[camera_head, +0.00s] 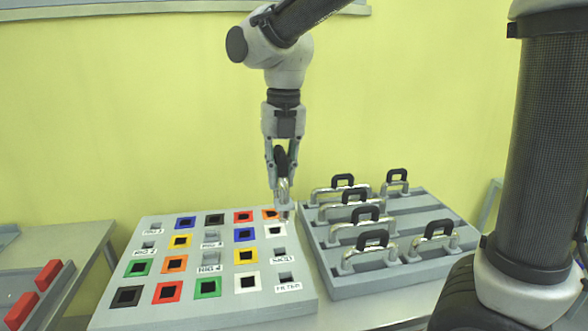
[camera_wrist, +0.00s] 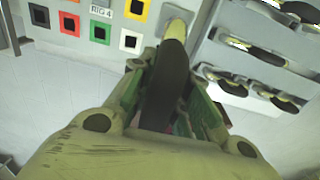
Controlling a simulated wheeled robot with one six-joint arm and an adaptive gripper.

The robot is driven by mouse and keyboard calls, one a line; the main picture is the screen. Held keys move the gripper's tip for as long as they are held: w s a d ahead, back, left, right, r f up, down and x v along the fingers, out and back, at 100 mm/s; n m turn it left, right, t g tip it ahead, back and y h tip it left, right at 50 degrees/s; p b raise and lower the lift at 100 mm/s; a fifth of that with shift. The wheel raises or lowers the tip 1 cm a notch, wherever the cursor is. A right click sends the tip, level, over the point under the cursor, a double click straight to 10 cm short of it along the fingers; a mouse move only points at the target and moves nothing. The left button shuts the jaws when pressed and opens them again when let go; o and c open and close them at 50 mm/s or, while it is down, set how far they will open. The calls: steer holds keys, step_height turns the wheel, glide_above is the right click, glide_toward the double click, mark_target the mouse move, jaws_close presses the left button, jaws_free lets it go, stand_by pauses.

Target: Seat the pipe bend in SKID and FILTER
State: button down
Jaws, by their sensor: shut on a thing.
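My gripper (camera_head: 283,165) points down, shut on the black handle of a chrome pipe bend (camera_head: 284,192). It holds the bend over the back right corner of the grey socket board (camera_head: 130,235). In the wrist view the black handle (camera_wrist: 164,88) lies between the fingers, with a rounded pipe end (camera_wrist: 176,28) beyond. The bend's lower end overlaps the area by the orange-framed socket, so I cannot tell whether it touches the board. Near the board's right edge, a plain socket (camera_head: 279,251) has a label that seems to read SKID; another (camera_head: 285,276) seems to read FILTER.
A grey rack (camera_head: 400,280) right of the board holds several chrome pipe bends with black handles. Colour-framed sockets and other labelled plain sockets fill the board. A side table (camera_head: 60,245) with red blocks (camera_head: 47,275) stands left. A yellow wall is behind.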

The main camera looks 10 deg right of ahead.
steer(key=shift+f, duration=9.7)
steer(key=shift+f, duration=0.25)
steer(key=c, duration=1.5)
jaws_free()
steer(key=shift+o, duration=1.1)
steer(key=shift+r, duration=0.1)
step_height(320, 180, up, 9)
steer(key=shift+d, duration=0.15)
